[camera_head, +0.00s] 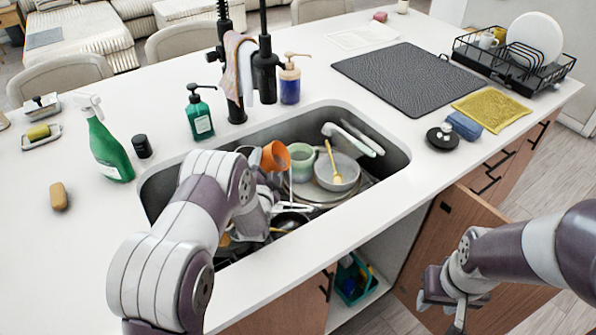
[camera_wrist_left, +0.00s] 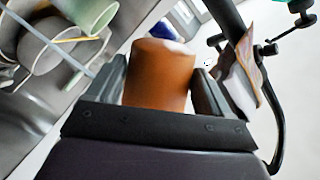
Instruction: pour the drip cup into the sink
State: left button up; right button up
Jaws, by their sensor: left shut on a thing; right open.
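The drip cup, an orange-brown cup (camera_head: 275,157), is over the sink in the head view, tilted with its opening toward the upper left. In the left wrist view the cup (camera_wrist_left: 160,76) stands between the two dark fingers. My left gripper (camera_head: 257,172) is shut on it; the arm hides much of the fingers in the head view. The grey sink (camera_head: 392,150) is set in the white island and holds dishes. My right gripper (camera_head: 445,312) is open and empty, low in front of the island. Whether liquid is leaving the cup cannot be seen.
In the sink are a green mug (camera_head: 301,160), a bowl with a yellow utensil (camera_head: 337,172) and other dishes. A black faucet (camera_head: 266,72) with cloth stands behind. A green spray bottle (camera_head: 107,147) is left. A cabinet door (camera_head: 455,235) hangs open near my right arm.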

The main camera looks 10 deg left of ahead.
aim_at(274, 164)
pick_arm(q)
jog(key=shift+d+r+m+p, duration=0.15)
jog(key=shift+r+m+p, duration=0.3)
jog(key=shift+m, duration=0.35)
jog(key=shift+d+r+m+p, duration=0.1)
jog(key=shift+r+m+p, duration=0.3)
jog(key=shift+m, duration=0.4)
dwell(0.9)
jog(key=shift+d+r+m+t+y+p, duration=0.3)
jog(key=shift+d+m+y, duration=0.1)
jog(key=shift+d+m, duration=0.25)
jog(key=shift+d+r, duration=0.1)
jog(key=shift+m, duration=0.25)
jog(key=shift+d, duration=0.15)
